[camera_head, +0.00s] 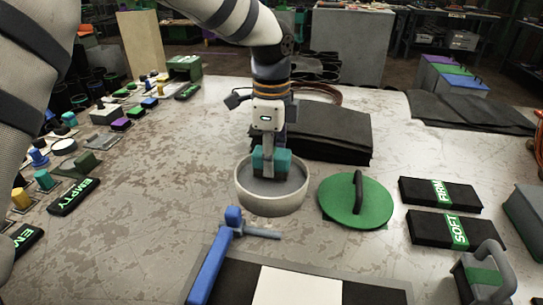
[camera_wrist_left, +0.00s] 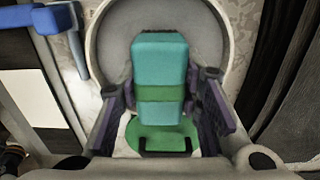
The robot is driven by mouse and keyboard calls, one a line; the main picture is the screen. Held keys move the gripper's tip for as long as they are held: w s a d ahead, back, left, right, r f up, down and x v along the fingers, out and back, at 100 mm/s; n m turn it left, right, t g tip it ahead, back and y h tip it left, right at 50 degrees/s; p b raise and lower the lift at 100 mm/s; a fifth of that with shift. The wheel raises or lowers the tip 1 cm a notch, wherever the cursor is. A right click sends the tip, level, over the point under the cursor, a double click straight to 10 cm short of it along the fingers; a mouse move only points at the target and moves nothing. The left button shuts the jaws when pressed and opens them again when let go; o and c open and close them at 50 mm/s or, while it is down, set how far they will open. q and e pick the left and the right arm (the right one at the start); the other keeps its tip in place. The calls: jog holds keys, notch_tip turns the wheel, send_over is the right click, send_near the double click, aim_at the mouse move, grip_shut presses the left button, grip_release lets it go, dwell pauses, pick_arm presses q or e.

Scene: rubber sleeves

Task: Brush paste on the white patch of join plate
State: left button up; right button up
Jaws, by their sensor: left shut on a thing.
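My left gripper (camera_head: 269,143) points down over a round grey bowl (camera_head: 272,205) in the head view. It is shut on a teal brush handle (camera_head: 283,160), whose lower end reaches into the bowl. The left wrist view shows the teal handle (camera_wrist_left: 160,62) with a green band between the fingers, in front of the bowl (camera_wrist_left: 105,45). The bristles and any paste cannot be made out. The join plate is dark with a white patch (camera_head: 298,287) at the bottom of the head view. The patch also shows in the left wrist view (camera_wrist_left: 32,98).
A green lid (camera_head: 340,212) with a dark handle lies right of the bowl. A blue bar (camera_head: 208,272) edges the plate's left side. Black FIRM (camera_head: 420,190) and SOFT (camera_head: 432,228) blocks lie right. Dark sheets (camera_head: 335,135) lie behind the bowl.

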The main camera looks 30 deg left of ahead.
pick_arm(q)
jog(key=shift+f, duration=0.5)
dwell(0.5)
jog(key=shift+f, duration=0.1)
dwell(1.1)
jog(key=shift+r+p, duration=0.7)
jog(key=shift+r, duration=2.9)
pick_arm(e)
jog(key=shift+w+r+t, duration=0.4)
jog(key=shift+w+r, duration=0.45)
jog(key=shift+w, duration=0.05)
pick_arm(q)
jog(key=shift+f, duration=0.1)
pick_arm(e)
jog(key=shift+s, duration=0.1)
